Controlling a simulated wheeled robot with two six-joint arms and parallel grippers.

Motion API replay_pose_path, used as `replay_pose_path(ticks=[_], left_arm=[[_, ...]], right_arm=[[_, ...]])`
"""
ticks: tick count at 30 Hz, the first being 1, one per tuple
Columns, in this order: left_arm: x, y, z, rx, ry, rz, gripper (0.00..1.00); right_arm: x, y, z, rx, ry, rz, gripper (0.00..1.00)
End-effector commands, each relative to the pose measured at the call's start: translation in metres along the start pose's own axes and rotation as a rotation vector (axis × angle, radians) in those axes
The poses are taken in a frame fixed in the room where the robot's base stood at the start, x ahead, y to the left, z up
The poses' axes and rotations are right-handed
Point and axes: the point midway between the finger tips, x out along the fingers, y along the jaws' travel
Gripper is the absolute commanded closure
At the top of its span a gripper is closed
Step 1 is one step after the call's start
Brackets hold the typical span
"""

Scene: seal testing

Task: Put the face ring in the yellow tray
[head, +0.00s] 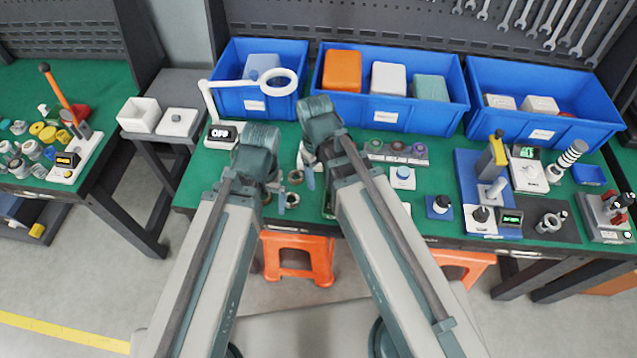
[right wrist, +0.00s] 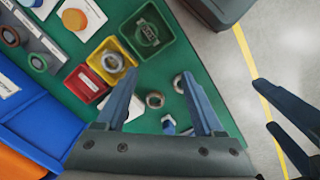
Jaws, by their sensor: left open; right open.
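Two small metal rings lie loose on the green bench top in the right wrist view: a grey one (right wrist: 155,100) and a second one (right wrist: 178,83). I cannot tell which is the face ring. My right gripper (right wrist: 158,73) is open and empty above them, its fingers on either side of the rings in the picture. The yellow tray (right wrist: 98,64) is beyond the left finger and has a round ring-like part inside. My left gripper (right wrist: 262,103) is open and empty at the right. In the head view, the arms largely hide this area.
Blue bins (head: 345,112) line the bench's back. A white ring lamp (head: 208,100) stands behind my left arm. Testing fixtures (head: 490,165) occupy the right side.

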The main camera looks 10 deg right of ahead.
Motion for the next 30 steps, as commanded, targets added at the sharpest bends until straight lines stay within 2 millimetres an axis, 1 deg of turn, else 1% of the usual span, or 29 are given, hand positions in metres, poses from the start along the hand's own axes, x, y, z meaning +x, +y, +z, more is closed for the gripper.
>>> replay_pose_path(ticks=[1,3,7,10,30], left_arm=[[0.000,0.000,0.000,0.000,0.000,0.000,0.06],[0.000,0.000,0.000,0.000,0.000,0.000,0.06],[0.000,0.000,0.000,0.000,0.000,0.000,0.06],[0.000,0.000,0.000,0.000,0.000,0.000,0.06],[0.000,0.000,0.000,0.000,0.000,0.000,0.06]], right_arm=[[0.000,-0.021,0.015,0.047,-0.007,0.010,0.31],[-0.001,-0.038,0.025,0.121,-0.014,0.022,0.31],[-0.001,-0.055,0.035,0.211,-0.021,0.039,0.31],[-0.001,-0.059,0.037,0.238,-0.022,0.043,0.31],[-0.001,-0.058,0.036,0.240,-0.022,0.042,0.31]])
